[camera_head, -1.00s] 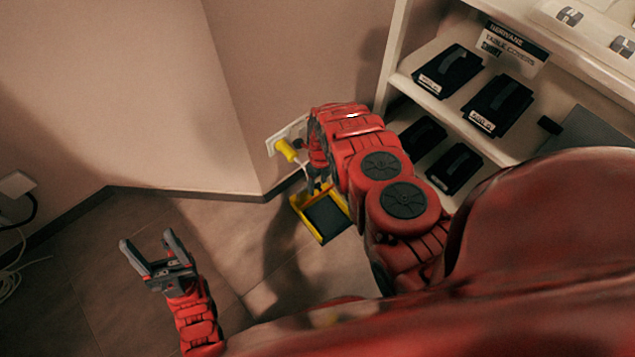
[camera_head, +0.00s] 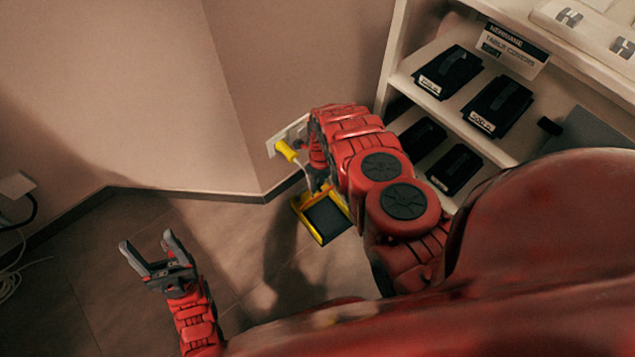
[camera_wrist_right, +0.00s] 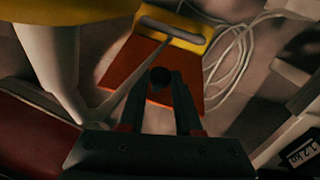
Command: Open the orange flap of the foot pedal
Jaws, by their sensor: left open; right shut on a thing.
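The foot pedal (camera_head: 325,238) lies on the floor near the wall corner, with a yellow frame and a dark inner surface. In the right wrist view its orange flap (camera_wrist_right: 122,76) shows beside a yellow edge (camera_wrist_right: 199,44) with a pale grey bar (camera_wrist_right: 172,29). My right gripper (camera_head: 318,186) is at the pedal's upper end, mostly hidden by my arm. In the right wrist view its fingers (camera_wrist_right: 160,78) close on a small dark round piece in front of the orange flap; its attachment is unclear. My left gripper (camera_head: 152,251) is open and empty, over the floor.
A yellow plug-like piece (camera_head: 287,151) sits at a white wall plate, close to my right arm. White shelves (camera_head: 440,103) with black boxes stand right. A white cable (camera_wrist_right: 238,50) lies beside the pedal. Floor at left is mostly clear.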

